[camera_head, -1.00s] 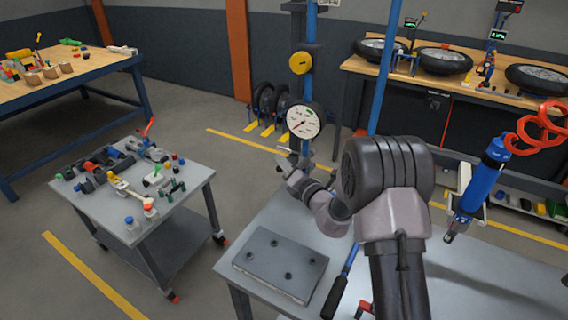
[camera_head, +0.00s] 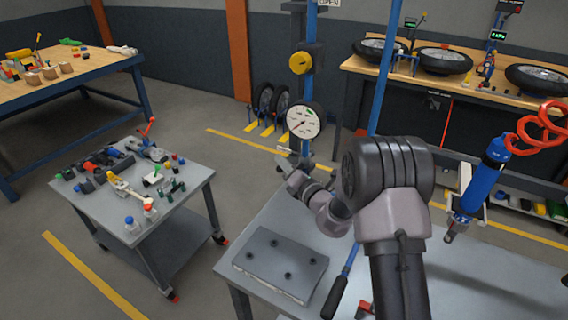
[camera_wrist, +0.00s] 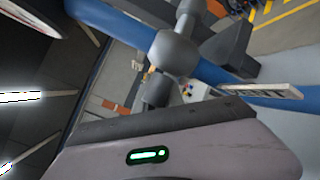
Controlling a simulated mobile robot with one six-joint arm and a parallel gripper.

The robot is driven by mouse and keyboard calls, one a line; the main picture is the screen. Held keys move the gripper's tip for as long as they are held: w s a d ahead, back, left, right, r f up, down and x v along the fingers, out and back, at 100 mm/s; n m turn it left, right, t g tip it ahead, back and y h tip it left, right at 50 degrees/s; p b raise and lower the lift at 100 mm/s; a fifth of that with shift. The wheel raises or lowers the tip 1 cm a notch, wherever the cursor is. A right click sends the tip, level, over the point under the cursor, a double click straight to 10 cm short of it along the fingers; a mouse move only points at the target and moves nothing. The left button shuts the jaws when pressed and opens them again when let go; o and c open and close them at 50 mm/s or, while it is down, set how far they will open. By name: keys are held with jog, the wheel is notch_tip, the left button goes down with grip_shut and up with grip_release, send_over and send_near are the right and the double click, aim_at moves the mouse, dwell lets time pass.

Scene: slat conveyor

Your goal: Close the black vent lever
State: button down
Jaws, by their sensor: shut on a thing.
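The blue pipe (camera_wrist: 125,27) crosses the wrist view, with a round grey valve body (camera_wrist: 174,52) on it. The dark vent lever (camera_wrist: 155,91) shows in the wrist view as a short dark piece below that valve body, partly hidden by the gripper housing. In the head view, my gripper (camera_head: 283,167) is at the pipe, just below the white pressure gauge (camera_head: 304,121). It is shut on the lever, though the fingertips are small there and their contact is hard to see.
A yellow knob (camera_head: 300,63) sits on the pipe above the gauge. A grey bench (camera_head: 440,285) with a drilled plate (camera_head: 281,262) stands below my arm. A blue tool (camera_head: 484,175) hangs on a red coil at right. A cluttered cart (camera_head: 188,205) stands at left.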

dwell(0.4)
notch_tip(320, 180, up, 2)
jog(key=m+t+b, duration=0.1)
jog(key=t+b, duration=0.1)
jog(key=m+t+y+b, duration=0.1)
jog(key=m+t+b, duration=0.1)
jog(key=shift+r, duration=0.2)
jog(key=c, duration=1.5)
grip_release()
jog(key=shift+d, duration=0.1)
jog(key=s+d, duration=0.1)
jog(key=s, duration=0.3)
jog(key=s+d, duration=0.2)
jog(key=s, duration=0.2)
jog(key=s+d+p, duration=0.1)
jog(key=s+d, duration=0.1)
jog(key=s, duration=0.2)
jog(key=shift+f, duration=0.25)
